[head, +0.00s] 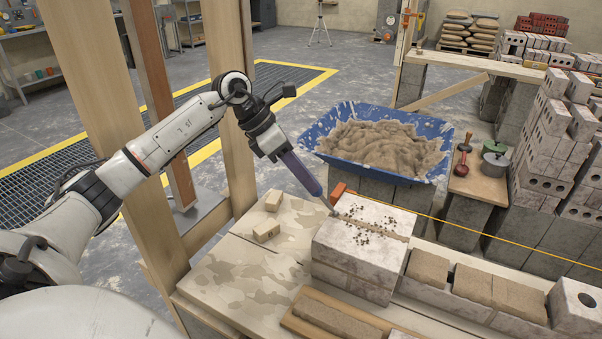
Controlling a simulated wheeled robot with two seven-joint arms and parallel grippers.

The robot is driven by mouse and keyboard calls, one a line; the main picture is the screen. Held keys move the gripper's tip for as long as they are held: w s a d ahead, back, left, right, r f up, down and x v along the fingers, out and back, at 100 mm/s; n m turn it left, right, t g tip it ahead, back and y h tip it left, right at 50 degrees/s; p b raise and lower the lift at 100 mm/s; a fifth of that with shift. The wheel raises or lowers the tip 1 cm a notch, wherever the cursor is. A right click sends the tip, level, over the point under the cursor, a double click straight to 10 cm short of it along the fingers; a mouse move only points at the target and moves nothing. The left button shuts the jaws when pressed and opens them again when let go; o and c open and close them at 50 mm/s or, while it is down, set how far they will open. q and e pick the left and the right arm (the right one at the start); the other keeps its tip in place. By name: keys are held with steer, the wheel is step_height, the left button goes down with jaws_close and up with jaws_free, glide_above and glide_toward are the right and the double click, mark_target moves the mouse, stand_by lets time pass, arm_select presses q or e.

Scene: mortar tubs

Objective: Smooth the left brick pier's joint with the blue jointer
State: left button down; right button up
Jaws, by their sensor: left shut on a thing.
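The left brick pier (345,262) stands on the pale work surface, built of light grey bricks. A sandy mortar joint (385,229) crosses its top, with dark crumbs scattered on both sides. My left gripper (284,154) is shut on the blue jointer (305,175), which slants down to the right. The jointer's thin tip is at the pier's top left back edge, close to the end of the joint; I cannot tell whether it touches. My right gripper is not in view.
An orange line block (339,191) sits at the pier's back corner, with a taut yellow string (480,232) running right. A blue tub (440,165) of mortar stands behind. Wooden posts (238,150) rise at left. Mortar-topped bricks (470,282) lie right; a mortar-covered board (300,325) lies in front.

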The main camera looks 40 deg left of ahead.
arm_select(q)
steer(key=shift+w+d+p, duration=1.95)
steer(key=shift+d+p, duration=0.15)
steer(key=shift+d, duration=6.3)
steer(key=a+r+p, duration=0.3)
steer(key=r, duration=0.3)
steer(key=shift+s+a, duration=0.25)
steer(key=shift+s, duration=0.1)
